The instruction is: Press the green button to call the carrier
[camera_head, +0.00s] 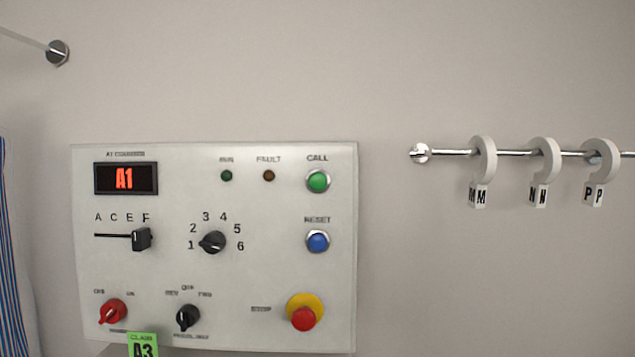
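The green button (318,181) sits under the label CALL at the upper right of a pale control panel (270,310) on the wall. It has a metal ring around it, and nothing covers it. A blue RESET button (318,241) is below the green one. The RUN lamp (227,176) is dark green and the FAULT lamp (269,176) is dark. My gripper is not in this view. No carrier can be made out for certain.
The panel also carries a slider (141,239), a numbered knob (213,242), a red switch (112,312), a black switch (188,317) and a red stop button (303,318). A green A3 tag (143,345) shows at the bottom. A rail (515,153) with lettered rings is at right.

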